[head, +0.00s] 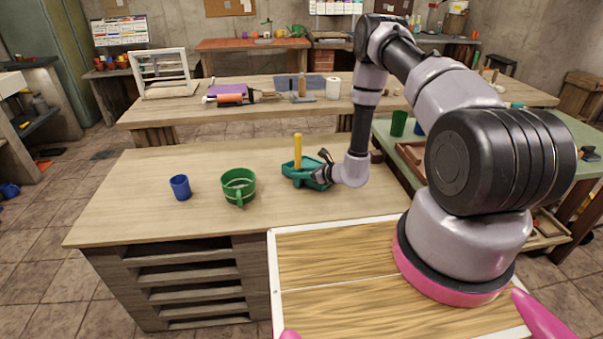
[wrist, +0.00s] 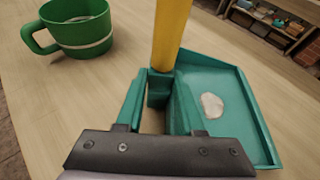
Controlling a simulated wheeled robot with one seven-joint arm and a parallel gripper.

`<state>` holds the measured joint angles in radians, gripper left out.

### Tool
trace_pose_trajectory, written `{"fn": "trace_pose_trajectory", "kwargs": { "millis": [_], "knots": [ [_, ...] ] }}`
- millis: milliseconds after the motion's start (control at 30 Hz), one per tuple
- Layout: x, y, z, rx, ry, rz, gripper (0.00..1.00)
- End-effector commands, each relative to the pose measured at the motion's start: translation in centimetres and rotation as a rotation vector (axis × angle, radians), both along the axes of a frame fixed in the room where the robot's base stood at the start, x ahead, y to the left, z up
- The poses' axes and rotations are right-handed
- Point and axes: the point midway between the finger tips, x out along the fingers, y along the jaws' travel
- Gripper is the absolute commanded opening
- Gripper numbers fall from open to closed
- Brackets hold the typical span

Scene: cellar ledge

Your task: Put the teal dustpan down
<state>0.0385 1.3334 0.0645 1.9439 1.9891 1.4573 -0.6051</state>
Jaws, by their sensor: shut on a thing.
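The teal dustpan (head: 304,173) with an upright yellow handle (head: 298,150) is at the right part of the near wooden table (head: 150,215). In the wrist view its pan (wrist: 225,100) lies right of the jaws, with a pale patch inside, and the yellow handle (wrist: 170,35) rises from the jaws. My gripper (head: 322,172) is shut on the dustpan near the base of the handle. The pan is at or just above the tabletop; I cannot tell whether it touches.
A green mug (head: 239,187) stands left of the dustpan and also shows in the wrist view (wrist: 80,30). A blue cup (head: 180,187) stands further left. A second wooden table (head: 270,112) behind holds a paper roll (head: 333,88) and other items. Bare tabletop lies around the dustpan.

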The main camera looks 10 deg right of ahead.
Motion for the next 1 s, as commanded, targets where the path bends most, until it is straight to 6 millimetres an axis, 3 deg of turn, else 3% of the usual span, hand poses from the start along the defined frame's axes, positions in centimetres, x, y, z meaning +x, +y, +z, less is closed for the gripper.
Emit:
{"fn": "trace_pose_trajectory", "kwargs": {
  "millis": [700,733,800,1000],
  "knots": [
    [0.1,0.0,-1.2,0.001,-0.001,0.000,0.00],
    [0.1,0.0,-1.2,0.000,-0.001,0.000,0.44],
    [0.1,0.0,-1.2,0.001,-0.001,0.000,0.71],
    [0.0,0.0,-1.2,0.000,0.000,0.000,0.72]
  ]
}}
